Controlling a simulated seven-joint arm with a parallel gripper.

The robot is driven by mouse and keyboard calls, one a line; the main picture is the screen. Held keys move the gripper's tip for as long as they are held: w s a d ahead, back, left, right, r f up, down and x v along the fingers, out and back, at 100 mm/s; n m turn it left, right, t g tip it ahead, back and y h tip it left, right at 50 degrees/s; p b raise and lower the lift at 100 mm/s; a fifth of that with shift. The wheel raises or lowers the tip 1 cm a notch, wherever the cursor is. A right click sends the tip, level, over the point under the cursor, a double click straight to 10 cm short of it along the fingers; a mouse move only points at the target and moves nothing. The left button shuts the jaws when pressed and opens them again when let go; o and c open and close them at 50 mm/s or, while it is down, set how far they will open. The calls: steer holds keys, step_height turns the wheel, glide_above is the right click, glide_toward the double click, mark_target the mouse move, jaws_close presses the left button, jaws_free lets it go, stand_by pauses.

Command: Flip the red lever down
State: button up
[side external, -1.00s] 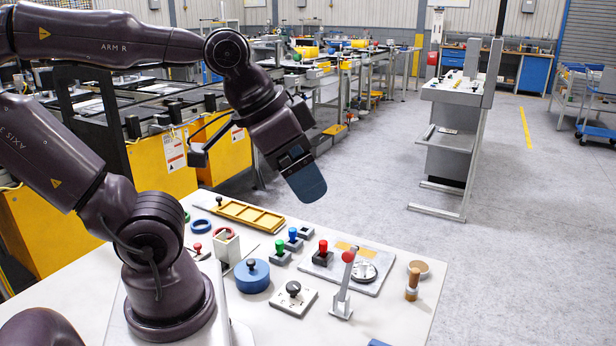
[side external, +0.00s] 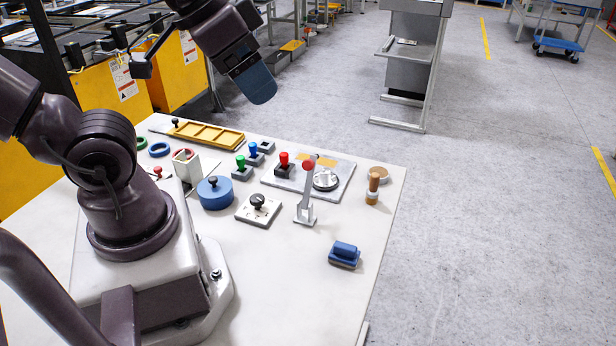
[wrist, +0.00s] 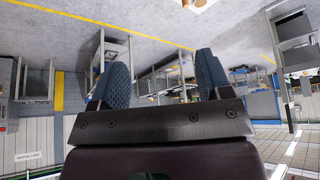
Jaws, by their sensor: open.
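The red-topped switch (side external: 284,158) stands upright on a small dark base, at the left edge of a grey plate, in the side external view. Nearby, a taller grey lever with a red ball (side external: 308,166) stands nearly upright on its own small base. Which of these two is the red lever I cannot tell. My gripper (side external: 258,86) is raised behind the table items, apart from both. The wrist view shows its two blue fingers (wrist: 163,75) spread apart with nothing between them. Neither red-topped item can be made out in the wrist view.
Green (side external: 241,164) and blue (side external: 253,151) switches stand left of the red one. A round dial (side external: 326,180), a blue drum (side external: 215,194), a black-knobbed plate (side external: 258,209), a wooden-handled piece (side external: 373,188) and a blue block (side external: 345,252) surround them. The table's front is mostly clear.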

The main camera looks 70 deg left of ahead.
steer(key=shift+w+a+f, duration=0.1)
steer(key=shift+a+f, duration=0.05)
steer(key=shift+f, duration=0.05)
steer(key=c, duration=0.4)
steer(key=w+f+g, duration=0.1)
steer(key=w+a+f+m+g, duration=0.1)
steer(key=f, duration=0.1)
steer(key=shift+a+f+y, duration=0.1)
steer(key=shift+a+y, duration=0.05)
steer(key=shift+y, duration=0.25)
jaws_close()
steer(key=w+f+m+g, duration=0.1)
steer(key=w+f+m, duration=0.1)
steer(key=m, duration=1.1)
steer(key=w+a+f+m+g, duration=0.1)
steer(key=w+f+m, duration=0.2)
steer(key=m, duration=1)
steer(key=shift+a+y, duration=0.2)
steer(key=shift+y, duration=0.2)
